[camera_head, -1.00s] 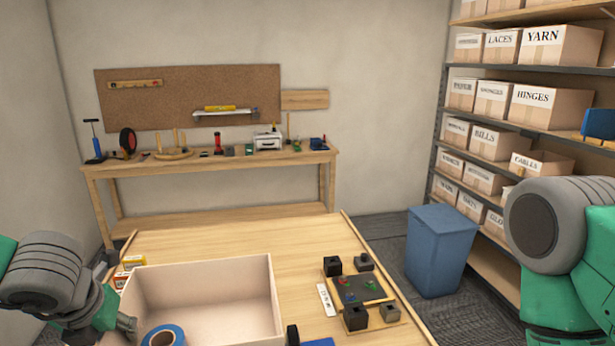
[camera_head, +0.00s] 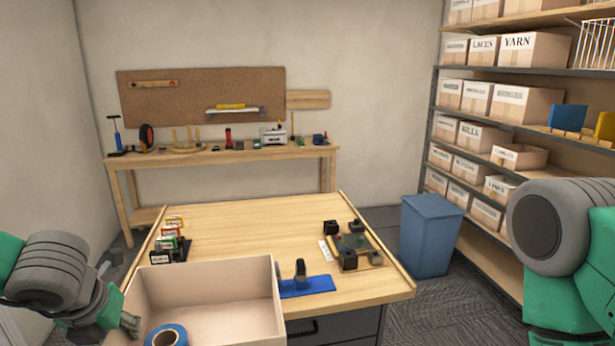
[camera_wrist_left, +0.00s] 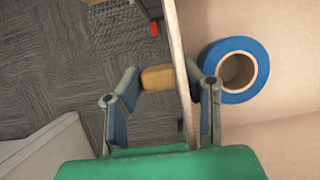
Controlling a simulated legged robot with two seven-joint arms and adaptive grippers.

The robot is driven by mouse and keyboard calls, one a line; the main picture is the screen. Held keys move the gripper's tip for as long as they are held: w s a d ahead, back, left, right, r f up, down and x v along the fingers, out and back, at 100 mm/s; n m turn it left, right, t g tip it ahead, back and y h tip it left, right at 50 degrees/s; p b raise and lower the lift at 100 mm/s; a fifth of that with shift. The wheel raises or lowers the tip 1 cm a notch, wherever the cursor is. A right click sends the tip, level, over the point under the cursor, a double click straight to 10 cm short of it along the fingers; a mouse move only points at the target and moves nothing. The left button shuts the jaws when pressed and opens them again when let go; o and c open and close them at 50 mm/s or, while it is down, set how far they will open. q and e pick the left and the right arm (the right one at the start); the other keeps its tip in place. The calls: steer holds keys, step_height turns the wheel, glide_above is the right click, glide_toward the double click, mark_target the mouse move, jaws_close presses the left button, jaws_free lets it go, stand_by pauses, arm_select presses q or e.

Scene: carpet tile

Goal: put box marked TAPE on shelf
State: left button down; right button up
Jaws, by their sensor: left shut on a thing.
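An open, pale cardboard-coloured box (camera_head: 230,276) is in front of me at the bottom of the head view. A roll of blue tape (camera_head: 168,337) lies in it; no TAPE marking shows. My left gripper (camera_head: 131,324) is shut on the box's left wall. In the left wrist view, its fingers (camera_wrist_left: 166,98) sit on either side of the box wall (camera_wrist_left: 178,62), with the tape roll (camera_wrist_left: 248,82) inside. My right arm shows at the right, but its gripper is out of view. The shelf (camera_head: 492,110) at the right holds rows of labelled boxes.
A wooden worktable (camera_head: 255,225) stands just beyond the box, with small cartons (camera_head: 170,243), a blue tool (camera_head: 304,282) and a fixture (camera_head: 350,248) on it. A blue bin (camera_head: 430,235) stands between table and shelf. Carpet is clear right of the table.

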arm_select(q)
steer(key=shift+s+f, duration=0.2)
steer(key=shift+s, duration=0.05)
steer(key=shift+s+d+f+m, duration=0.1)
steer(key=shift+f+m, duration=0.05)
steer(key=shift+m, duration=0.25)
steer(key=shift+w+d+f+m+h+b, duration=0.1)
steer(key=shift+w+f+m+h+b, duration=0.15)
steer(key=shift+f+m+h+b, duration=0.55)
steer(key=s+d+f+n+g+b, duration=0.2)
steer(key=f+n, duration=0.4)
steer(key=n, duration=0.6)
steer(key=s+d+f+n+g+b, duration=0.2)
steer(key=d+f+n+g+b, duration=0.2)
steer(key=f+n+b, duration=0.3)
steer(key=s+d+f+n+g+b, duration=0.2)
steer(key=d+f+n+g+b, duration=0.1)
steer(key=n, duration=1.3)
step_height(320, 180, down, 4)
steer(key=shift+s+d+r+n+y+b, duration=0.1)
steer(key=shift+s+d+n+y+b, duration=0.3)
steer(key=shift+b, duration=0.85)
steer(key=shift+w+d, duration=0.1)
steer(key=shift+w, duration=0.05)
